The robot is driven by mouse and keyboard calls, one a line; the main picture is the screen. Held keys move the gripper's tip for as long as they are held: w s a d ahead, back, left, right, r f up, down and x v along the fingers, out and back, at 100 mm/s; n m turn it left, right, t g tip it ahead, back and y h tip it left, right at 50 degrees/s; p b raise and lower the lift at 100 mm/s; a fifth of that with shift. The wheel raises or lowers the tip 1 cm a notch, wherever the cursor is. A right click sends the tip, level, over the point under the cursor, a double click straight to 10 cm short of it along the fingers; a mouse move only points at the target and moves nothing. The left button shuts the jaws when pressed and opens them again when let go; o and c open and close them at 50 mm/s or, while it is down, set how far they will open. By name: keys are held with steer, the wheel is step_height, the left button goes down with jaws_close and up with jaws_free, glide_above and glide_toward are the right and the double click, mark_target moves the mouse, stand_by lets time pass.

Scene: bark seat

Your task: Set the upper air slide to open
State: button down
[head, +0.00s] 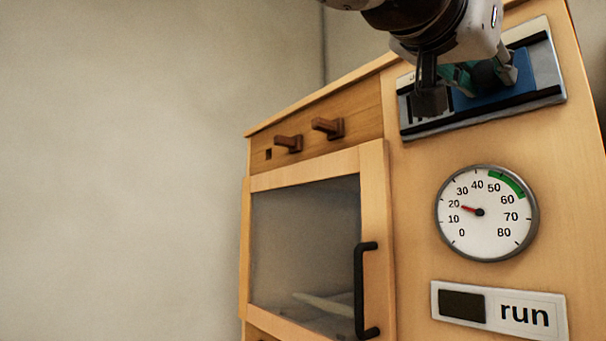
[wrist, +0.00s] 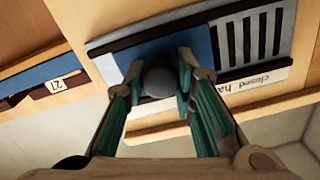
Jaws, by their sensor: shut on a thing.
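The upper air slide is a blue plate (head: 492,100) in a light metal frame (head: 545,60) with dark rails, high on the right of the wooden front. In the wrist view the blue plate (wrist: 201,42) lies left of several bare dark slots (wrist: 262,35). A round dark grey knob (wrist: 160,80) stands on the plate. My gripper (wrist: 161,70) is shut on this knob, one finger on each side. In the head view my gripper (head: 468,88) hides the knob and part of the plate. A label (wrist: 262,79) reads "closed ha", its remainder cut off.
A round gauge (head: 487,213) below the slide has its red needle near 20. Under it is a "run" plate (head: 500,310). A glazed door (head: 305,250) with a black handle (head: 360,290) and two wooden knobs (head: 328,127) are at left. A second blue strip (wrist: 45,82) shows in the wrist view.

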steer(key=shift+s+d, duration=0.15)
steer(key=c, duration=1.3)
jaws_free()
steer(key=shift+s+d, duration=0.1)
steer(key=shift+s+a, duration=0.1)
steer(key=shift+a, duration=0.3)
steer(key=v, duration=1.1)
steer(key=shift+s+a, duration=0.1)
